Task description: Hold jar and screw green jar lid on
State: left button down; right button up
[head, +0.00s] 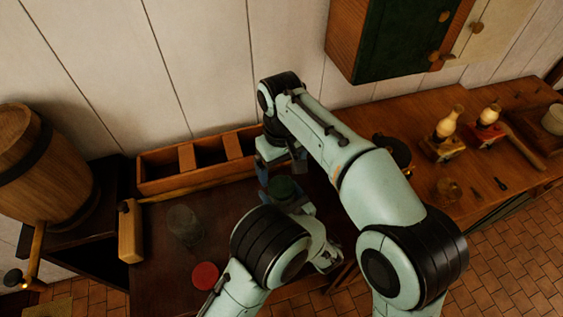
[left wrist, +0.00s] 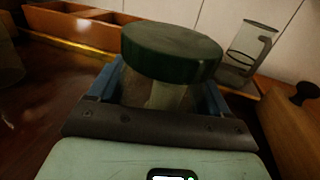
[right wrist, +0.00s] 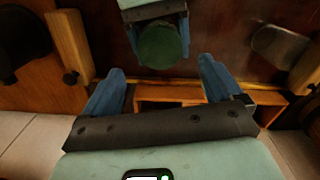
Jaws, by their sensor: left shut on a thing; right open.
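The green jar lid (head: 285,187) sits on top of the glass jar (left wrist: 155,95). The lid also shows in the left wrist view (left wrist: 172,50) and the right wrist view (right wrist: 160,46). My left gripper (left wrist: 158,88) is shut on the jar below the lid, with a blue finger on each side. The jar looks upright; whether the lid is threaded on cannot be told. My right gripper (right wrist: 161,72) is open and empty, its fingers apart from the lid. In the head view my right arm partly hides it.
A compartmented wooden box (head: 200,160) stands along the wall. A clear glass vessel (head: 185,226) and a red lid (head: 205,276) are on the dark counter to the left. A green cabinet (head: 385,40) hangs above.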

aim_at(282, 186)
jog(key=shift+r+n, duration=0.6)
jog(key=shift+n, duration=0.3)
jog(key=shift+f, duration=0.1)
jog(key=shift+f, duration=3.95)
jog(key=shift+c, duration=0.3)
jog(key=c, duration=1)
jog(key=o, duration=1.2)
notch_tip(282, 186, up, 12)
